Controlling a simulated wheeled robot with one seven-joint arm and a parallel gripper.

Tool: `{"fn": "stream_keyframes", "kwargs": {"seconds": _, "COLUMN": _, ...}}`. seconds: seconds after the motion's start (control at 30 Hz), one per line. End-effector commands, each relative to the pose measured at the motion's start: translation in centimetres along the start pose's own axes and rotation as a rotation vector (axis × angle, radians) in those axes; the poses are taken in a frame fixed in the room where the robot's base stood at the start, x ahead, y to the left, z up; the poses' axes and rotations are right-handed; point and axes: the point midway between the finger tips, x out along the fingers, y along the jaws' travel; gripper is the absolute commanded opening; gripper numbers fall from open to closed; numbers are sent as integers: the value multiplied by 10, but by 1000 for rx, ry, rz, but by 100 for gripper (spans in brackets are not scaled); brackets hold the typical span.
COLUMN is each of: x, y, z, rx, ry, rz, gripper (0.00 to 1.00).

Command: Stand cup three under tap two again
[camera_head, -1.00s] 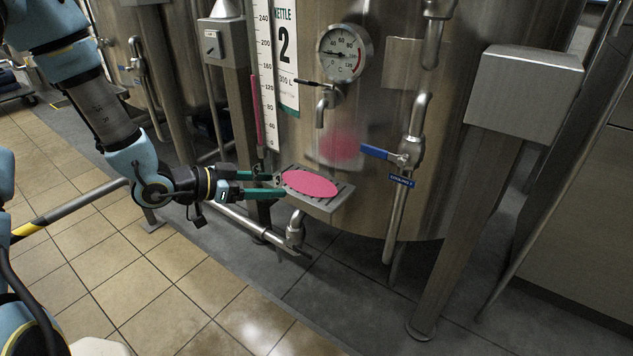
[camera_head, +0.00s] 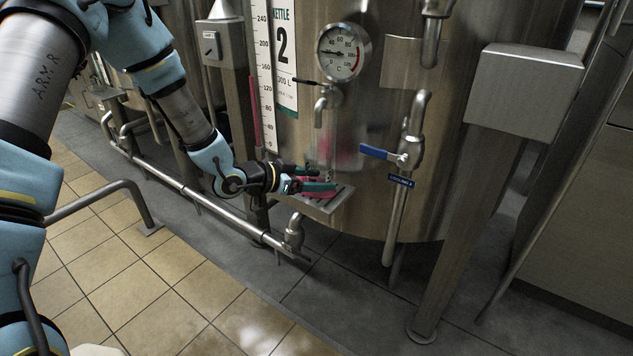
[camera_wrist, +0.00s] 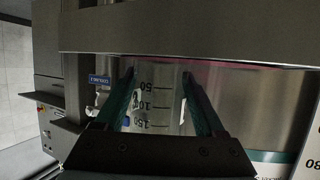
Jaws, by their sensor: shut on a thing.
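A clear cup with graduation marks (camera_wrist: 158,100) is between my gripper's fingers in the wrist view, which looks upside down. My gripper (camera_head: 320,180) is shut on it, over the drip tray of kettle two. In the head view the cup is very faint and partly behind the fingers. Tap two (camera_head: 321,108) is a steel spout on the kettle, above the tray.
A dial gauge (camera_head: 343,52) is above right of the tap. A blue-handled valve (camera_head: 380,153) is right of the tray. A level scale (camera_head: 263,75) is at left. A steel pipe (camera_head: 200,195) runs below my arm.

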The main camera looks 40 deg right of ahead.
Motion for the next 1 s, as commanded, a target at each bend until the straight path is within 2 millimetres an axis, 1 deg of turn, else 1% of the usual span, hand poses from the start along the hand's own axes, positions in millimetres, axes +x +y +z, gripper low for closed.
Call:
{"fn": "stream_keyframes", "kwargs": {"seconds": 0.37, "x": 2, "y": 0, "z": 5, "rx": 0, "ry": 1, "rz": -1, "gripper": 3}}
{"fn": "stream_keyframes", "kwargs": {"seconds": 0.4, "x": 1, "y": 0, "z": 4, "rx": 1, "ry": 1, "rz": -1, "gripper": 75}}
{"fn": "stream_keyframes", "kwargs": {"seconds": 0.6, "x": 1, "y": 0, "z": 4, "rx": 1, "ry": 1, "rz": -1, "gripper": 97}}
{"fn": "stream_keyframes", "kwargs": {"seconds": 0.63, "x": 1, "y": 0, "z": 4, "rx": 1, "ry": 1, "rz": -1, "gripper": 100}}
{"fn": "stream_keyframes", "kwargs": {"seconds": 0.9, "x": 0, "y": 0, "z": 2, "rx": 1, "ry": 1, "rz": -1, "gripper": 100}}
{"fn": "stream_keyframes", "kwargs": {"seconds": 1.0, "x": -7, "y": -1, "z": 1, "rx": 1, "ry": 0, "rz": -2, "gripper": 100}}
